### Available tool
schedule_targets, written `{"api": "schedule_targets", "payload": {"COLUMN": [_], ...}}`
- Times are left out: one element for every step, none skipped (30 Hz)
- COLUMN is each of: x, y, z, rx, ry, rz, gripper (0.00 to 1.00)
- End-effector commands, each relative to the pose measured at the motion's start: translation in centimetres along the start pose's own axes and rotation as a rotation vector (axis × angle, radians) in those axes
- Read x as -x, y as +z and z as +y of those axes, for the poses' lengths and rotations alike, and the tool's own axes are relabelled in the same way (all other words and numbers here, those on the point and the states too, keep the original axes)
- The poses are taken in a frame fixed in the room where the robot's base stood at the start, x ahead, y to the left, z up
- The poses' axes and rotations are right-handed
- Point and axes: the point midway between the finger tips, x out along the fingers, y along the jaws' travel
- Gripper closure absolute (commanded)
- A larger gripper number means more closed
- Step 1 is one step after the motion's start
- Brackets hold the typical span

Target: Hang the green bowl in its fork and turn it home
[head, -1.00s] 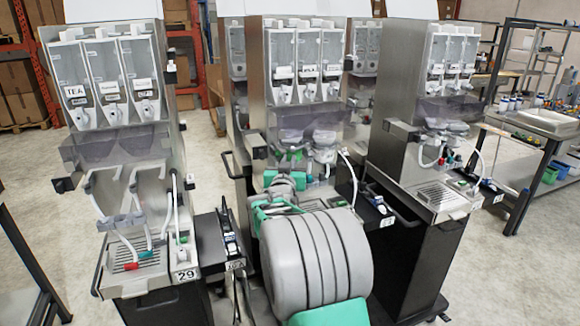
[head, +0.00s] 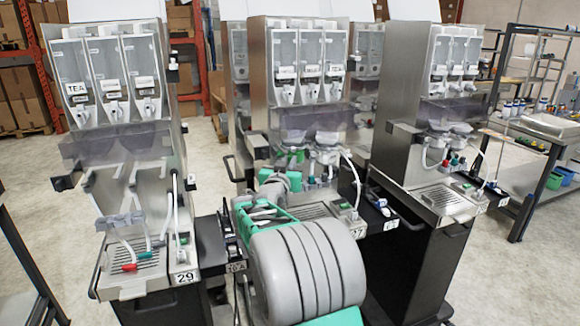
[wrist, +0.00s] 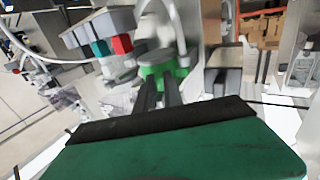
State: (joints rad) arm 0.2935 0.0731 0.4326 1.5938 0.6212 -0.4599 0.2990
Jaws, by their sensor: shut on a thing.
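The green bowl (wrist: 163,73) is at the ends of my gripper's dark fingers (wrist: 160,94) in the wrist view, with a grey round part on top of it. My gripper is shut on it. In the head view a green piece, likely the same bowl (head: 297,156), shows under the left hopper of the middle dispenser (head: 262,95), behind my wrist. Its fork is hidden or too small to make out, so I cannot tell whether the bowl sits in it or how it is turned.
Pale bowls (head: 326,156) and a white hose (head: 352,178) are close to the right of the green piece. A drip tray (head: 312,211) lies below. The left dispenser (head: 112,150) and right dispenser (head: 405,130) flank the middle one. A workbench (head: 540,128) stands far right.

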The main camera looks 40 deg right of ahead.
Motion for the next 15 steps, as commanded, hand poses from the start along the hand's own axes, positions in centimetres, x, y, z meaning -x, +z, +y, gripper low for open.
{"api": "schedule_targets", "payload": {"x": [0.00, 0.00, 0.00, 0.00, 0.00, 0.00, 0.00, 0.00, 0.00, 0.00, 0.00, 0.00, 0.00, 0.00, 0.00], "y": [0.00, -0.03, -0.06, -0.08, -0.08, -0.08, -0.08, -0.08, -0.08, -0.08, -0.07, -0.07, -0.07, -0.06, -0.06], "z": [-0.02, -0.01, 0.00, 0.00, 0.00, 0.01, 0.00, 0.00, 0.00, 0.00, 0.00, 0.00, 0.00, 0.00, 0.00], "rx": [-0.001, -0.001, -0.001, -0.001, -0.001, -0.001, -0.001, -0.001, -0.001, -0.001, -0.001, -0.001, -0.001, -0.001, -0.001], "ry": [0.002, 0.002, 0.003, 0.003, 0.003, 0.003, 0.002, 0.002, 0.002, 0.002, 0.002, 0.002, 0.002, 0.002, 0.002], "rz": [0.001, 0.000, 0.000, 0.000, 0.001, 0.001, 0.001, 0.001, 0.001, 0.001, 0.001, 0.000, 0.000, 0.000, 0.000], "gripper": [1.00, 1.00, 1.00, 1.00, 1.00, 1.00, 0.86, 0.84, 0.81, 0.78, 0.76, 0.72, 0.70, 0.68, 0.64]}}
